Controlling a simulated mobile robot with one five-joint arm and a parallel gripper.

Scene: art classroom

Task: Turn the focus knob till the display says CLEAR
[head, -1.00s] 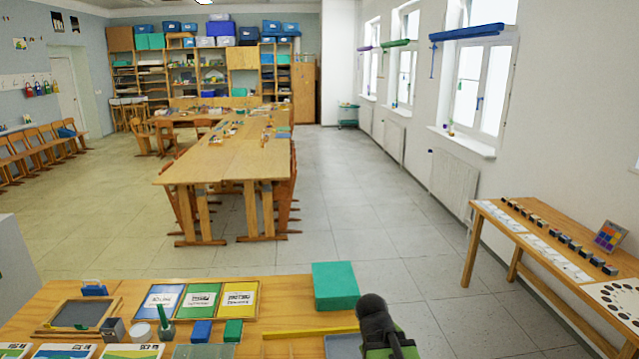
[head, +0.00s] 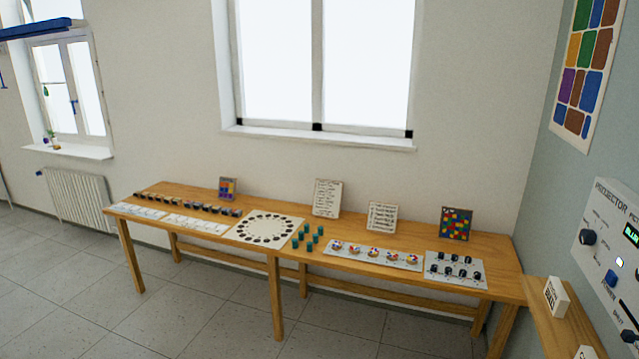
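A white projector panel (head: 603,219) is mounted on the blue-grey wall at the right edge of the head view, partly cut off. It carries a black knob (head: 588,237) at its left and another dark knob (head: 628,336) near the lower right. A small dark display (head: 631,235) with green letters is cut by the frame edge, and I cannot read its whole word. A blue button (head: 609,278) sits below the first knob. I cannot tell which knob is the focus knob. My gripper is not in view.
A long wooden table (head: 330,243) stands along the window wall with cards, teal pegs (head: 308,240) and small blocks on it. A wooden shelf (head: 545,318) below the panel holds a white sign (head: 556,297). Tiled floor (head: 150,310) is clear in front.

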